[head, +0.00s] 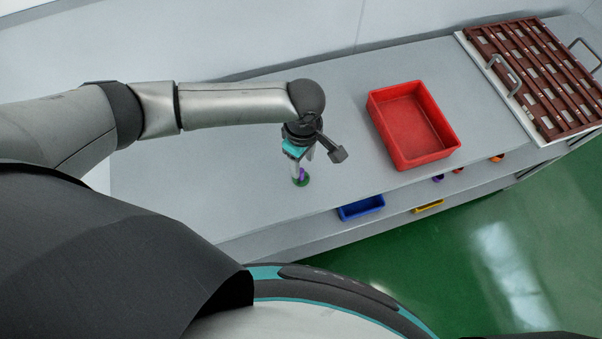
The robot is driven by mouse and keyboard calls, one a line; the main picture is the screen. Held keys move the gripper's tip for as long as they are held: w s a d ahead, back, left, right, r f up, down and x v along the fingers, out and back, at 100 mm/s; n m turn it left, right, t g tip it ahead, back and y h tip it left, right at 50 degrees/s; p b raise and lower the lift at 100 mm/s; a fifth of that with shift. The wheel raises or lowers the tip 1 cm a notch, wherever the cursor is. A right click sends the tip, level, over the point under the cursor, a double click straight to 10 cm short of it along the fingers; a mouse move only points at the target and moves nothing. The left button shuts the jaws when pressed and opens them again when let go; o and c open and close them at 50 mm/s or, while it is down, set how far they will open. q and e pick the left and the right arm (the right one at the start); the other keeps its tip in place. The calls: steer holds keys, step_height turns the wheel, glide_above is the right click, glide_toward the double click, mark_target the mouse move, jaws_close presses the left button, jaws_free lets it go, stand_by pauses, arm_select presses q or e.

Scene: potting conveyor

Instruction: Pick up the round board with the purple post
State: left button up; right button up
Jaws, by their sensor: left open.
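I cannot tell whether a finger touches the post. My right gripper is not in view.
An empty red bin (412,128) stands on the bench to the right. A brown slatted rack (535,75) with metal handles is farther right. The bench left of the gripper is clear.

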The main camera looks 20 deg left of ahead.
mark_target(301, 170)
arm_select(q)
steer(key=f, duration=0.4)
steer(key=shift+s+a+f, duration=0.1)
steer(key=shift+s+f, duration=0.1)
jaws_close()
stand_by(0.4)
